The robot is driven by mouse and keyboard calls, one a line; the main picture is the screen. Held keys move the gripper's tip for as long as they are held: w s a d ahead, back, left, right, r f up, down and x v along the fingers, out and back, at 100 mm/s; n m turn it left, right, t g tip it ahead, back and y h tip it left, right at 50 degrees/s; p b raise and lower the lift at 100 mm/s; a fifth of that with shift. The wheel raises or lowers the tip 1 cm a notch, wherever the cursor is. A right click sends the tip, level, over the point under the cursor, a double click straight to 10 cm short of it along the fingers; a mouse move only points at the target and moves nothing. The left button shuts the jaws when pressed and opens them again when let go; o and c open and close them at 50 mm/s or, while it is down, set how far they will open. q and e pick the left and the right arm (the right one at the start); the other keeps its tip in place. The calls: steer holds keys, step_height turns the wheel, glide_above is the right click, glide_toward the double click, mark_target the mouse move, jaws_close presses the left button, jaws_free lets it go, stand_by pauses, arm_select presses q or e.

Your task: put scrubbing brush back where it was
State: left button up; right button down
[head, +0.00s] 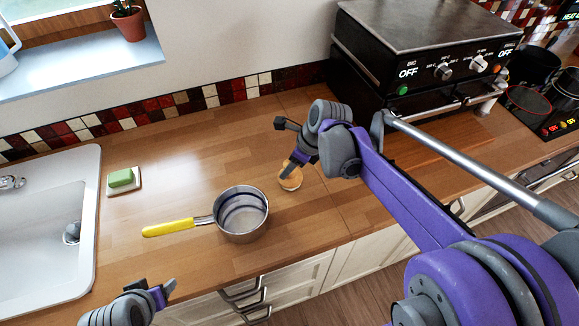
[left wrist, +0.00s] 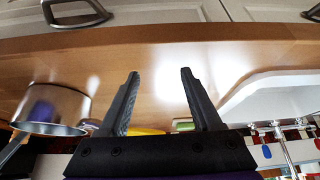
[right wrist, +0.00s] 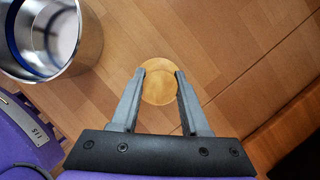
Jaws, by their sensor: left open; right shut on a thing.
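The scrubbing brush (head: 291,180) is a small round thing with a pale wooden top, right of the pot in the head view. In the right wrist view the brush (right wrist: 159,88) shows as a wooden disc between the fingertips. My right gripper (right wrist: 160,73) is shut on it from above. In the head view the right gripper (head: 289,170) holds it at or just above the counter; I cannot tell whether it touches. The brush's underside is hidden. My left gripper (left wrist: 160,72) is open and empty, near the counter's front edge at bottom left of the head view (head: 168,290).
A steel pot (head: 242,214) with a yellow handle stands left of the brush. A green sponge (head: 121,178) lies on a dish near the white sink (head: 50,235). A black oven (head: 420,75) stands at the back right. The wooden counter (head: 205,150) is clear behind the pot.

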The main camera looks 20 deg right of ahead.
steer(key=shift+f, duration=0.2)
steer(key=shift+f, duration=0.2)
steer(key=shift+c, duration=2)
jaws_free()
steer(key=shift+r, duration=0.15)
